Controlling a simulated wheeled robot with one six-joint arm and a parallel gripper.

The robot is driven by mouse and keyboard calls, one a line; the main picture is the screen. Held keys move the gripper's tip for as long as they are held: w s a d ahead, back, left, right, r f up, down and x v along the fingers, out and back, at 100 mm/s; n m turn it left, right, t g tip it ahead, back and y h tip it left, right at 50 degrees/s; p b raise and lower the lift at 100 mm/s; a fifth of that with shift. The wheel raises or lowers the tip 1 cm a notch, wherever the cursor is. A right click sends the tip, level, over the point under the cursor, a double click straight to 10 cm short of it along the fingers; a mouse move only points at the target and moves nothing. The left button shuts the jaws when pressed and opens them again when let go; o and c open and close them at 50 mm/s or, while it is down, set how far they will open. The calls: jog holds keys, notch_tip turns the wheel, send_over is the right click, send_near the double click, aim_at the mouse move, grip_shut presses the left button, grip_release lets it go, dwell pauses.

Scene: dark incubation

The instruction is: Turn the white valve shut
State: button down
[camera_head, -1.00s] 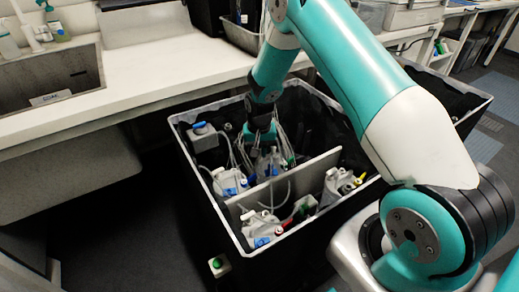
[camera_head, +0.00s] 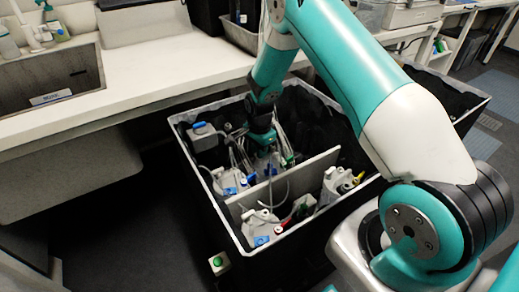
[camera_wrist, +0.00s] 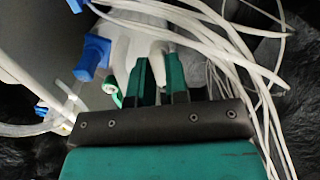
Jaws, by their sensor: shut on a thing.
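My gripper (camera_head: 264,140) is down inside the black bin, among the tubes and bottles at its back. In the wrist view its two green fingers (camera_wrist: 158,72) are close together, with a white piece that looks like the white valve (camera_wrist: 146,42) at their tips. They are shut on it, but the fingers hide part of it. I cannot tell how far the valve is turned. In the head view my gripper and the tubes hide the valve.
The bin (camera_head: 222,225) has a light rim and a grey divider (camera_head: 305,172). Pale bottles with coloured fittings stand on both sides. A blue valve (camera_wrist: 92,57) is left of my fingers, and loose white tubes (camera_wrist: 245,65) run close on the right. A counter (camera_head: 150,75) borders the bin.

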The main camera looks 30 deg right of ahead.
jog(key=shift+m, duration=0.9)
jog(key=c, duration=1.1)
grip_release()
notch_tip(320, 180, up, 18)
jog(key=shift+f, duration=0.25)
